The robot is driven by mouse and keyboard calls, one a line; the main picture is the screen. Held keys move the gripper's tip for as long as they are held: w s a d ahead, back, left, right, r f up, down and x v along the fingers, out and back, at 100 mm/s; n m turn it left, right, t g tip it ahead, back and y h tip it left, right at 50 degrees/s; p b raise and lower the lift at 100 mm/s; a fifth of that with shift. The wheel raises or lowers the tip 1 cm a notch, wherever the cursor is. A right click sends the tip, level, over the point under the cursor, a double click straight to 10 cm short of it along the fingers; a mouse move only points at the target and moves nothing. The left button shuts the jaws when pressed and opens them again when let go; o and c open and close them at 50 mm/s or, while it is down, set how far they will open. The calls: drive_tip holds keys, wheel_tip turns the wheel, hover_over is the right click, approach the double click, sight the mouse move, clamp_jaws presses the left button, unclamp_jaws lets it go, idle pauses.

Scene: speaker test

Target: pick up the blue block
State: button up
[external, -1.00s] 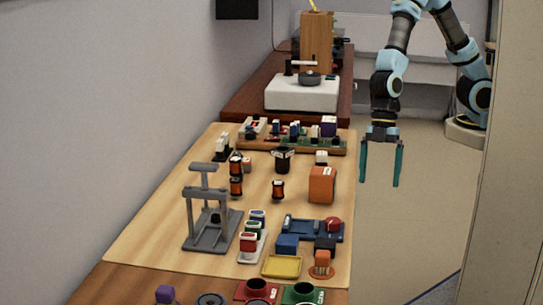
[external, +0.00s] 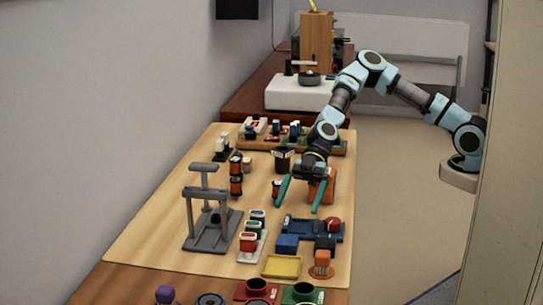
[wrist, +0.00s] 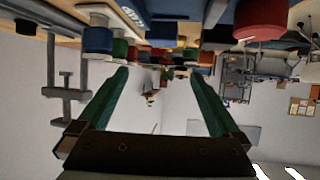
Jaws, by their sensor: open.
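The blue block (external: 287,243) sits on the light wooden table, at the front-left edge of a dark blue tray (external: 298,226). A dark block (external: 325,243) stands to its right. My gripper (external: 299,207) is above the table, behind the block in the external view. Its two teal fingers are spread, with nothing seen between them. They also show open in the wrist view (wrist: 158,72), where the picture looks upside down and I cannot surely tell which blue thing is the block.
A yellow tray (external: 282,266) lies in front of the block. A red-topped part (external: 333,224) is on the blue tray. A grey stand (external: 207,215) is to the left, beside several coloured pieces (external: 249,241). An orange block (external: 328,190) is partly hidden behind my gripper.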

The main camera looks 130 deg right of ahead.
sight(287, 237)
drive_tip(key=f, duration=0.1)
drive_tip(key=w+a+f, duration=0.1)
drive_tip(key=f, duration=0.1)
drive_tip(key=shift+w+f, duration=0.2)
drive_tip(key=shift+p+x, duration=0.55)
drive_tip(key=shift+x, duration=2.25)
drive_tip(key=shift+c, duration=0.2)
drive_tip(key=c, duration=1.5)
